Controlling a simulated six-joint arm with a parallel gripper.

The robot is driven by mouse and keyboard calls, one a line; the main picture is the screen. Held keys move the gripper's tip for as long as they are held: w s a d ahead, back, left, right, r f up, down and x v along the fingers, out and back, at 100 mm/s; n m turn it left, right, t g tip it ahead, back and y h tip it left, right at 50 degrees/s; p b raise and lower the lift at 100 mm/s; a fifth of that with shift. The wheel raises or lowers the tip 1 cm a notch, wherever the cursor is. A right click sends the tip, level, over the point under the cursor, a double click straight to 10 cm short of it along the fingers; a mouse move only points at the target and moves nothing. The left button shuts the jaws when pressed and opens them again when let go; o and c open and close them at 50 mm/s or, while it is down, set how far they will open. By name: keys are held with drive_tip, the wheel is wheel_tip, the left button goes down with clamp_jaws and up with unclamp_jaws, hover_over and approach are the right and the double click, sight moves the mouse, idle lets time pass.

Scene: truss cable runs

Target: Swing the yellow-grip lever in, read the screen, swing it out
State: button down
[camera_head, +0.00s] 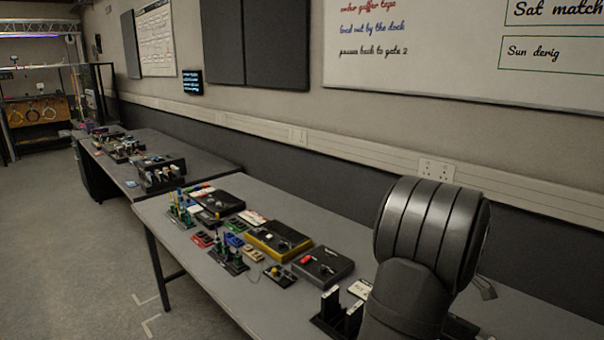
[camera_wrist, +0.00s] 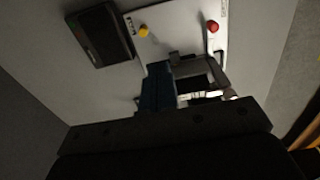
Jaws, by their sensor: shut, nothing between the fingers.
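In the wrist view, a pale panel (camera_wrist: 180,18) carries a small yellow grip (camera_wrist: 144,30) and a red-tipped lever (camera_wrist: 213,28). A dark screen unit (camera_wrist: 101,36) is beside the panel on the left; I cannot read anything on it. My gripper (camera_wrist: 158,68) is shut and empty, its fingertips below the yellow grip in the picture and apart from it. Grey metal parts (camera_wrist: 195,68) show to the right of the fingers. How far the lever is swung is hard to tell. In the head view my arm hides the gripper, and I cannot make out the lever.
In the head view, a grey bench (camera_head: 205,262) holds several devices, including a yellow-edged box (camera_head: 278,241) and a dark box with a red part (camera_head: 323,266). A black stand (camera_head: 338,315) is close to my arm. A lit wall display (camera_head: 192,82) hangs far back.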

drive_tip(key=c, duration=2.2)
unclamp_jaws()
drive_tip(key=shift+f, duration=0.1)
drive_tip(key=c, duration=1.4)
unclamp_jaws()
drive_tip(key=shift+o, duration=0.2)
drive_tip(key=w+d+r+m, duration=0.1)
drive_tip(key=d+r+m, duration=0.25)
drive_tip(key=m, duration=1.75)
wheel_tip(320, 180, down, 16)
drive_tip(key=shift+a+f, duration=0.1)
drive_tip(key=shift+f, duration=0.1)
drive_tip(key=shift+w, duration=0.1)
clamp_jaws()
